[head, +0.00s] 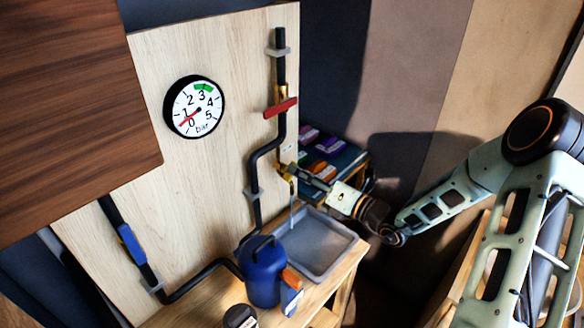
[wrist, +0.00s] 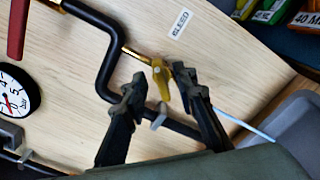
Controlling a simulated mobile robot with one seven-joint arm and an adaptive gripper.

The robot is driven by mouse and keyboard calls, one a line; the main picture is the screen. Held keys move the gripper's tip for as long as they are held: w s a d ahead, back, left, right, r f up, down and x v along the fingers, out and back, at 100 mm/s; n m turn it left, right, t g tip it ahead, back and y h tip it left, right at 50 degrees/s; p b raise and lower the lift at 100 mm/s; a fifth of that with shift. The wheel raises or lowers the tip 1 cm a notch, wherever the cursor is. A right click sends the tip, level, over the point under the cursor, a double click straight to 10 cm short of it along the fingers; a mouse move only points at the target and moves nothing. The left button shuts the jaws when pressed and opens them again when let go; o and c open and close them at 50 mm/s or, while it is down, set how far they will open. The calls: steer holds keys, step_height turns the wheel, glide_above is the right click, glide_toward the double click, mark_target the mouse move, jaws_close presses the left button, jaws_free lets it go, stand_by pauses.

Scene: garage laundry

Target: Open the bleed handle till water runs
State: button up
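The yellow bleed handle (wrist: 161,82) sits on a brass fitting off the black pipe, below the BLEED label (wrist: 180,23). My gripper (wrist: 163,79) is open with one finger on each side of the handle. The handle is closer to the right finger; I cannot tell whether it touches. A thin pale-blue line like a water stream (wrist: 245,127) runs from behind the right finger to the grey basin (wrist: 290,126). In the head view, my gripper (head: 298,172) is at the fitting, and a thin pale stream (head: 292,206) drops toward the basin (head: 333,263).
The round gauge (head: 193,107) has its red needle between 0 and 1 bar. A red handle (head: 281,108) is higher on the pipe and a blue handle (head: 131,243) lower left. A blue canister (head: 262,273) stands left of the basin. Small coloured boxes (head: 329,145) lie behind.

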steer(key=shift+x, duration=1.55)
steer(key=shift+c, duration=0.2)
jaws_close()
steer(key=n+b, duration=0.1)
steer(key=n, duration=0.2)
steer(key=shift+s+n+b, duration=0.1)
steer(key=shift+n+b, duration=0.2)
steer(key=shift+a+n+b, duration=0.1)
steer(key=shift+n+b, duration=0.5)
steer(key=shift+n, duration=0.4)
